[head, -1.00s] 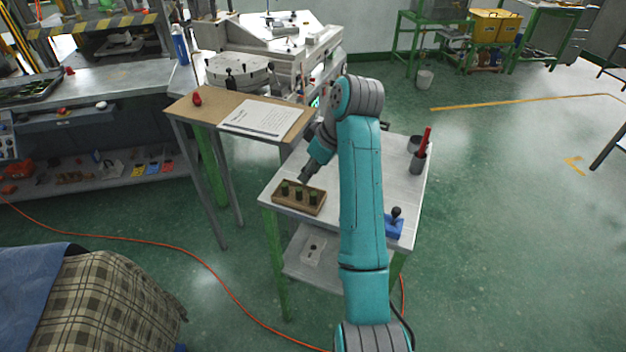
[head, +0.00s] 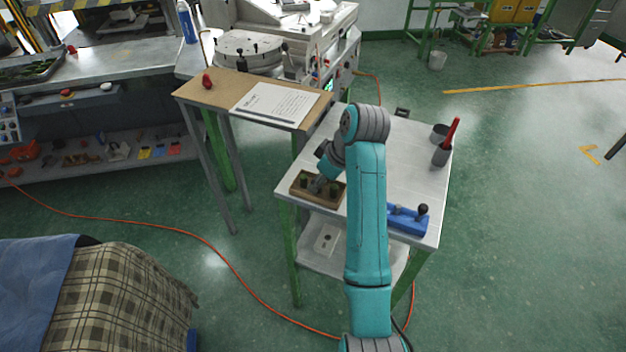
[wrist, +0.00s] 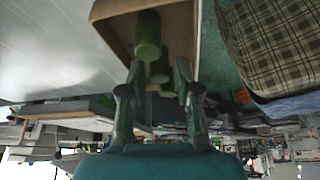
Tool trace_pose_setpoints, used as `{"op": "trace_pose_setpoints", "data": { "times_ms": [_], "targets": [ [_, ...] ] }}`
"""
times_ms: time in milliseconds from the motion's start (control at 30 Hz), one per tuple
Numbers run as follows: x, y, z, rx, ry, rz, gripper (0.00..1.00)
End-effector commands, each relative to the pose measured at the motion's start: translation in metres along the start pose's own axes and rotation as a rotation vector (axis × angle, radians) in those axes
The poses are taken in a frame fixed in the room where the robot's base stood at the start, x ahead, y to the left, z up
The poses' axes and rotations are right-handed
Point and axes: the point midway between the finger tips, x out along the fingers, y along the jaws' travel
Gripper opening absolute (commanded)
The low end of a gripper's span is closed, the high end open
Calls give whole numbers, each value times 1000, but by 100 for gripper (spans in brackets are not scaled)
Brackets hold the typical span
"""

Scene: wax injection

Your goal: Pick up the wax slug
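A brown tray (head: 312,202) with a few dark green wax slugs (head: 304,180) stands on the left corner of the small metal table. My gripper (head: 318,186) is down at the tray, and partly hides the slugs. The wrist view appears upside down. There, the tray (wrist: 180,28) holds a near green slug (wrist: 148,38) with others lined up behind it. My gripper's two fingers (wrist: 158,88) are spread apart, with slugs showing in the gap between them. I see no contact, and cannot tell whether a slug is fully between the fingertips.
A blue fixture with a black knob (head: 408,218) and a dark cup with a red-handled tool (head: 442,155) stand on the metal table (head: 405,160). A brown side table (head: 225,86) with a paper sheet (head: 278,104) stands close by on the left. The table's middle is mostly clear.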

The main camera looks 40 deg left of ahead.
Motion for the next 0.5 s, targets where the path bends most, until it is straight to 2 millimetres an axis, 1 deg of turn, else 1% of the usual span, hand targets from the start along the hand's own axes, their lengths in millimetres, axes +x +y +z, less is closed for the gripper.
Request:
{"op": "trace_pose_setpoints", "data": {
  "times_ms": [100, 300, 333, 433, 467, 500],
  "targets": [
    [8, -2, 6, -1, 1, 1, 32],
    [8, -2, 6, -2, 1, 1, 32],
    [8, -2, 6, -2, 1, 1, 27],
    [8, -2, 6, -2, 1, 1, 2],
    [8, -2, 6, -2, 1, 1, 0],
    [8, -2, 6, -2, 1, 1, 0]
  ]
}}
